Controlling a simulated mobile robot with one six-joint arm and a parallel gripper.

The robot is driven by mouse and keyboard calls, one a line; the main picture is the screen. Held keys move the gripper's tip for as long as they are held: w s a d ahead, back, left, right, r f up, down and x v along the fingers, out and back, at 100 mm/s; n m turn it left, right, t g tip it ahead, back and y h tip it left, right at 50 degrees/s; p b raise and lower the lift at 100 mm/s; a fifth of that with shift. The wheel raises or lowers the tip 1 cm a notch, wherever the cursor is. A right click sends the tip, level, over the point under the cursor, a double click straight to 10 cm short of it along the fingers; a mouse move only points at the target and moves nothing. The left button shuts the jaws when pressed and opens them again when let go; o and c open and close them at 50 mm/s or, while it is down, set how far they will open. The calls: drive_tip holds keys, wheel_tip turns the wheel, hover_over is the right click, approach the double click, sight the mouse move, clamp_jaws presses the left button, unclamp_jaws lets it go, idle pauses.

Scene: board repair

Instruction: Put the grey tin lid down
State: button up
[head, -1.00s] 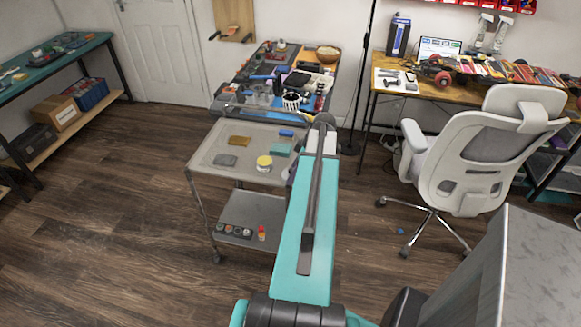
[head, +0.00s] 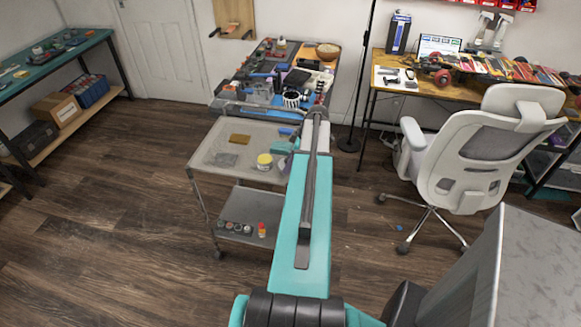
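I cannot make out the grey tin lid in the head view. My teal and grey arm reaches away from me towards the cart and the workbench, and its far end stands by the cart's right back corner. My gripper is not visible, so I cannot tell whether it holds anything. A small round tin with a yellow band (head: 264,162) stands on the top shelf of the grey cart (head: 205,172). A flat grey piece (head: 223,160) lies left of it; its exact nature is too small to tell.
A brown block (head: 240,139) and a teal box (head: 281,148) are also on the cart. The lower shelf holds several small jars (head: 236,227). A cluttered workbench (head: 222,101) stands behind. A white office chair (head: 490,150) is right; open floor is left.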

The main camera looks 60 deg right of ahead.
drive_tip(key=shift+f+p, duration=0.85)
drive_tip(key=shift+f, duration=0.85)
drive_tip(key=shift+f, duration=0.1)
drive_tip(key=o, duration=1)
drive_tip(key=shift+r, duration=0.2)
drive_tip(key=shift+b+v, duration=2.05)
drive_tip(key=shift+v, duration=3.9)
